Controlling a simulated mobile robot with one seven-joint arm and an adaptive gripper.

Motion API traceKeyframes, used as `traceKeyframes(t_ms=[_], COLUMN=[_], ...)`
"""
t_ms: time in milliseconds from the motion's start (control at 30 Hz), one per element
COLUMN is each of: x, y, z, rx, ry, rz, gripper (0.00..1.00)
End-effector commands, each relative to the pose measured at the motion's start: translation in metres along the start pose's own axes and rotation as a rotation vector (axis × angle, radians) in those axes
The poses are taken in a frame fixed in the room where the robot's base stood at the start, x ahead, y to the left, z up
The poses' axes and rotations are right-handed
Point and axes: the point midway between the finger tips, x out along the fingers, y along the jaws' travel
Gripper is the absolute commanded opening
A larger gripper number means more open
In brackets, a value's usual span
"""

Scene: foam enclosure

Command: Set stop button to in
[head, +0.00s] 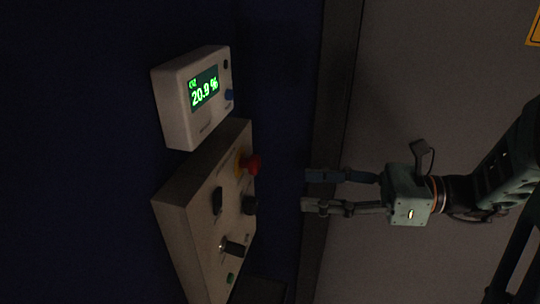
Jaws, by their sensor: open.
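The stop button (252,165) is a red mushroom head on a yellow base. It sits near the top of a beige control box (183,225) on the left side of the head view. I cannot tell whether it is pressed in or out. My gripper (306,190) is to the right of the button and slightly lower in the picture, with its fingers pointing left toward the box. Its two fingers are apart and nothing is between them. A gap separates the fingertips from the button.
The control box also carries a black switch (217,201), a black knob (250,205), a lever-like knob (234,248) and a green button (230,278). A white meter (174,105) reading 20.9 % is mounted above. A grey post (335,90) stands behind my fingers.

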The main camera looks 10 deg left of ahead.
Motion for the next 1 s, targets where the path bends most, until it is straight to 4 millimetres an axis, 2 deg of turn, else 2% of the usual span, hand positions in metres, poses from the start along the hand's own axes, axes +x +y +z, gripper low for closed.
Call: traceKeyframes(t_ms=[133,267,700,833,1000], x=[-0.011,-0.005,0.072,0.086,0.094], y=[-0.015,-0.017,-0.021,-0.023,-0.024], z=[0.015,0.020,0.028,0.029,0.029], rx=[0.022,0.025,0.025,0.025,0.025], ry=[-0.090,-0.106,-0.102,-0.101,-0.101], rz=[-0.064,-0.071,-0.067,-0.069,-0.071], gripper=[0.46,0.46,0.46,0.46,0.46])
